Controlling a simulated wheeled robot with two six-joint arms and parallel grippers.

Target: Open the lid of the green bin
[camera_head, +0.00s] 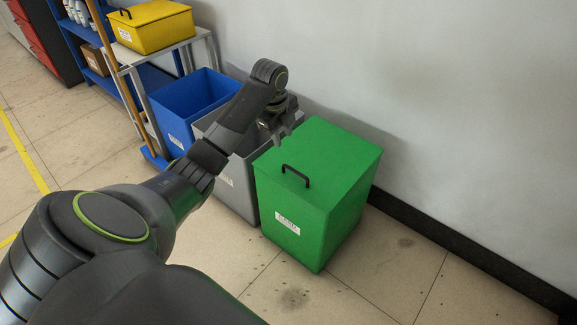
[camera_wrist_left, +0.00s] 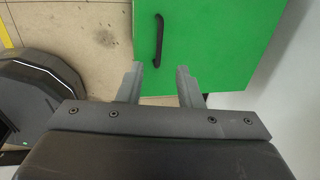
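The green bin (camera_head: 305,220) stands on the floor by the wall with its flat green lid (camera_head: 325,155) closed. A black handle (camera_head: 296,175) sits near the lid's front edge, and a white label is on the bin's front. In the left wrist view the handle (camera_wrist_left: 158,42) shows on the green lid (camera_wrist_left: 215,40), just beyond the fingertips and roughly between them. My left gripper (camera_wrist_left: 160,68) is open and empty, apart from the handle. In the head view it is over the grey bin side, partly hidden by my arm. My right gripper is not in view.
An open grey bin (camera_head: 240,185) and an open blue bin (camera_head: 190,105) stand left of the green bin. A yellow box (camera_head: 150,27) rests on a shelf unit at the back. The wall (camera_head: 450,120) runs close behind; floor in front is clear.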

